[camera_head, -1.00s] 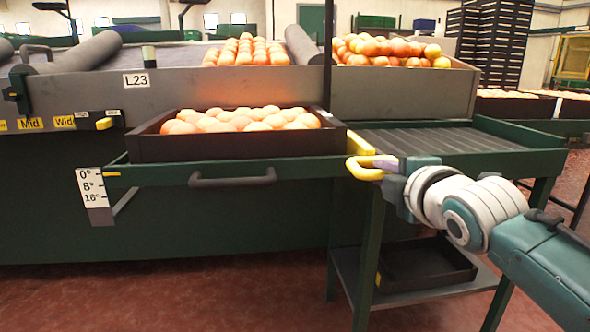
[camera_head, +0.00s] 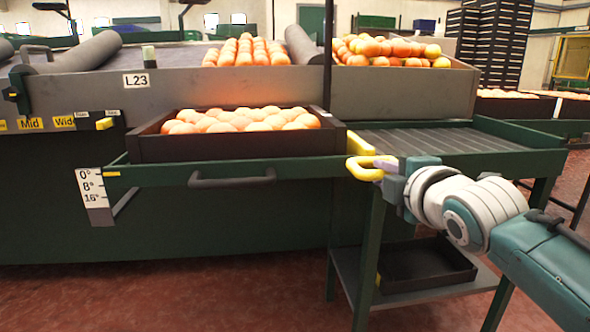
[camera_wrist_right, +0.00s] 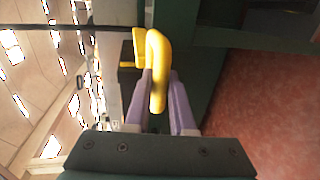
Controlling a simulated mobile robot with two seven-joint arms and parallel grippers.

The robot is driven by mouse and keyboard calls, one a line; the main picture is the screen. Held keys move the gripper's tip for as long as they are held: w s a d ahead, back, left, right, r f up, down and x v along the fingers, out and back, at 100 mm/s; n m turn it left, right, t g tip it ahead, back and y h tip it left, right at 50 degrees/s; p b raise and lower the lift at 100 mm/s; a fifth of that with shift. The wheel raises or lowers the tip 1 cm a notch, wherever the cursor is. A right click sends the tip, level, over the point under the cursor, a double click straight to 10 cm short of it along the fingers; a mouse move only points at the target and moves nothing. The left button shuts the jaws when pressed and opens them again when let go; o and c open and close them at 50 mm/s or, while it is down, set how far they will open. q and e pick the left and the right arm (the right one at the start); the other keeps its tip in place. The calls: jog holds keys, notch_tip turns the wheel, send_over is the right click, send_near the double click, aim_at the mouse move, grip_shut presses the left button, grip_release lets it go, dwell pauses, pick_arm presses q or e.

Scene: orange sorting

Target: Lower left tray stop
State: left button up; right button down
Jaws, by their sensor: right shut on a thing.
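The tray stop is a yellow looped handle (camera_head: 360,168) on a yellow bracket at the right end of the green tray shelf. My right gripper (camera_head: 382,166) is at this handle, coming from the right. In the right wrist view the purple fingers (camera_wrist_right: 160,98) are closed around the yellow handle (camera_wrist_right: 157,60). A dark tray (camera_head: 235,146) full of oranges (camera_head: 245,119) sits on the shelf, left of the handle. The yellow pointer on the angle scale (camera_head: 91,185) is near the top, by the 0° mark. My left gripper is not in view.
A roller conveyor (camera_head: 430,140) on a green stand lies right of the tray. An empty dark crate (camera_head: 425,268) sits on the stand's lower shelf. A dark bar handle (camera_head: 232,181) is on the shelf front. The red floor in front is clear.

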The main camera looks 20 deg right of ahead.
notch_tip(320, 180, down, 6)
jog(key=b, duration=0.3)
jog(key=shift+s+r, duration=0.1)
jog(key=shift+r, duration=0.15)
jog(key=c, duration=0.8)
grip_release()
jog(key=shift+r, duration=0.1)
jog(key=shift+o, duration=0.2)
jog(key=shift+r, duration=0.1)
jog(key=p+v, duration=0.5)
jog(key=v, duration=0.5)
